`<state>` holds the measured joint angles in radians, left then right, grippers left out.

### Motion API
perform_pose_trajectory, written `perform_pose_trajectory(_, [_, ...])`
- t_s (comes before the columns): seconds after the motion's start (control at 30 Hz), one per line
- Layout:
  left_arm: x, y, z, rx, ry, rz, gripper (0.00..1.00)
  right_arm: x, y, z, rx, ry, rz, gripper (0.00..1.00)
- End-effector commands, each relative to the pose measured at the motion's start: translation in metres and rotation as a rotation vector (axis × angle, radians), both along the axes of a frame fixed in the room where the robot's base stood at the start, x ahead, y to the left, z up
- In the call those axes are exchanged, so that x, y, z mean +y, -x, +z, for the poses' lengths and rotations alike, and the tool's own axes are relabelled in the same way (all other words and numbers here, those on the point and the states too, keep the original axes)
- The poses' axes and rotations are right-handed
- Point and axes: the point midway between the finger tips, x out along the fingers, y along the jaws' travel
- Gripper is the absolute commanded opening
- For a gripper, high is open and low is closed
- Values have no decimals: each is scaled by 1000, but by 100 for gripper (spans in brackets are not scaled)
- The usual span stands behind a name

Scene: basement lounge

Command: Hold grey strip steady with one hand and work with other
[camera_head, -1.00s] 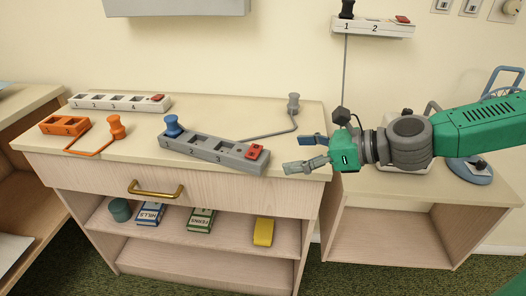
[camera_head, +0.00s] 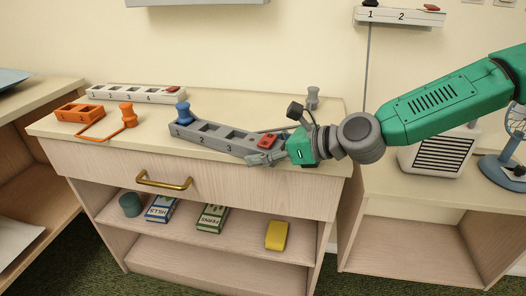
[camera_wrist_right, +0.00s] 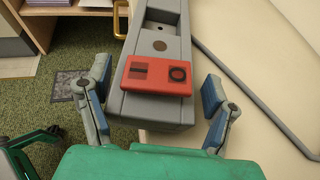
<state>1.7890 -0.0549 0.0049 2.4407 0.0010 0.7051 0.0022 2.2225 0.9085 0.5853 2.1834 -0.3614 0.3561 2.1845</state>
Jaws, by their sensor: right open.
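The grey strip (camera_head: 222,147) lies on the cabinet top with numbered sockets, a blue plug (camera_head: 182,113) in its left end and a red switch (camera_head: 268,141) at its right end. My right gripper (camera_head: 261,148) is at that right end, open. In the right wrist view its two blue-padded fingers (camera_wrist_right: 156,84) stand either side of the strip's end (camera_wrist_right: 150,108), with gaps on both sides, and the red switch (camera_wrist_right: 158,76) lies between them. The strip's grey cord and grey plug (camera_head: 313,97) lie behind. My left gripper is not in the head view.
An orange socket block (camera_head: 79,112) with a corded orange plug (camera_head: 128,115) and a white strip (camera_head: 135,94) lie at the left of the cabinet top (camera_head: 110,152). A heater (camera_head: 440,153) and fan (camera_head: 508,168) stand right. Another white strip (camera_head: 400,15) is on the wall.

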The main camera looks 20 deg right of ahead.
Motion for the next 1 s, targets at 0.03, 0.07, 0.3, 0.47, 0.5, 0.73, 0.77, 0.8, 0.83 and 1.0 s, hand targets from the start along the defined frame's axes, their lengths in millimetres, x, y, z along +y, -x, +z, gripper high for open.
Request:
perform_pose_trajectory(0.03, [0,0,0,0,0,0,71,2,-1,-1,1,2,0,77])
perform_pose_trajectory(0.07, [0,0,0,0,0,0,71,2,-1,-1,2,3,0,77])
perform_pose_trajectory(0.3, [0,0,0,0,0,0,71,5,-1,0,3,7,2,60])
perform_pose_trajectory(0.47, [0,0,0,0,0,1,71,3,-1,-1,2,5,1,10])
perform_pose_trajectory(0.5, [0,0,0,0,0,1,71,2,0,-1,2,4,2,9])
perform_pose_trajectory(0.73, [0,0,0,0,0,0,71,1,-1,-1,2,3,0,8])
perform_pose_trajectory(0.77, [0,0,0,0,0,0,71,1,-1,-1,2,3,0,8])
perform_pose_trajectory(0.8, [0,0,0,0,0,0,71,1,-1,-1,2,3,0,8])
perform_pose_trajectory(0.83, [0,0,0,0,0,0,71,1,-1,-1,2,4,-1,8])
perform_pose_trajectory(1.0, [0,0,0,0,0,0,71,2,-1,-2,4,4,-1,8])
